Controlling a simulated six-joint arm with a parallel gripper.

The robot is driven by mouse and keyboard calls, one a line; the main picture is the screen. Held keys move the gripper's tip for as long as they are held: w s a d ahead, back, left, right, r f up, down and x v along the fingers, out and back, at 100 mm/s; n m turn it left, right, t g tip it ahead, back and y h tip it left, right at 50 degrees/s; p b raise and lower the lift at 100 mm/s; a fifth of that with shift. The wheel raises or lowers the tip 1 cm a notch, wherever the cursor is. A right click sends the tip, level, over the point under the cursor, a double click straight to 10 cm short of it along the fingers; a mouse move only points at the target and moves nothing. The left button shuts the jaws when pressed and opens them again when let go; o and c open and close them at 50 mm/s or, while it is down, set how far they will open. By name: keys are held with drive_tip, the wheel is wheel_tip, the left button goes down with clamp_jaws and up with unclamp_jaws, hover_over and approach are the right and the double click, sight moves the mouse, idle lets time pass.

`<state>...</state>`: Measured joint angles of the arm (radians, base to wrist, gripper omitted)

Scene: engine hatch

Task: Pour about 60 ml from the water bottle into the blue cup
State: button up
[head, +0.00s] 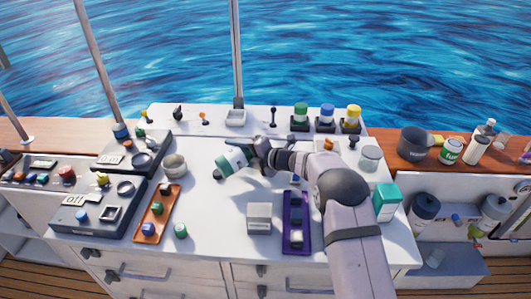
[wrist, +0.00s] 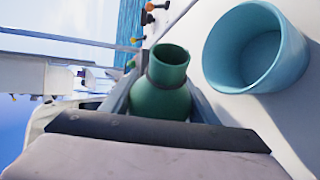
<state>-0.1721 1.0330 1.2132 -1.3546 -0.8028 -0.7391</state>
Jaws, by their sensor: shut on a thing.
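The bottle is strongly tilted above the white counter in the head view. In the wrist view its open green neck (wrist: 168,68) shows between the fingers, and its lower body is hidden. The blue cup (wrist: 256,48) is close beside the neck in the wrist view, its opening visible. I see no liquid stream and no liquid in the cup. In the head view a pale cup (head: 175,166) stands left of the bottle; I cannot tell for sure whether it is the blue cup.
An orange tray (head: 171,191) with small jars lies at front left, beside dark panels. A grey box (head: 259,218) and a purple tray (head: 287,246) are at front centre. Green, blue and yellow containers (head: 327,115) stand at the back. Counter around the bottle is mostly clear.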

drive_tip(key=shift+r, duration=0.25)
drive_tip(key=shift+f+m, duration=0.1)
drive_tip(key=shift+m, duration=0.2)
drive_tip(key=shift+s+a, duration=0.1)
drive_tip(key=shift+a, duration=0.05)
idle(0.5)
drive_tip(key=shift+f+m+y, duration=0.1)
drive_tip(key=shift+m+y, duration=0.3)
drive_tip(key=shift+y, duration=0.1)
idle(1.5)
drive_tip(key=shift+r+n+h, duration=0.3)
drive_tip(key=shift+r+n, duration=0.05)
drive_tip(key=shift+n, duration=0.05)
drive_tip(key=shift+s+a+f+n+h+b, duration=0.15)
drive_tip(key=shift+s+f+n+h+b, duration=0.1)
drive_tip(key=shift+f+n+b, duration=0.15)
drive_tip(key=shift+s+a+f+n+h+b, duration=0.15)
drive_tip(key=shift+f+n+h+b, duration=0.1)
drive_tip(key=shift+f+n+b, duration=0.15)
drive_tip(key=shift+w+r, duration=0.15)
drive_tip(key=shift+r, duration=0.05)
drive_tip(key=shift+d+r+n+t+h, duration=0.2)
drive_tip(key=shift+r+n+t+h, duration=0.15)
drive_tip(key=shift+n+h, duration=0.15)
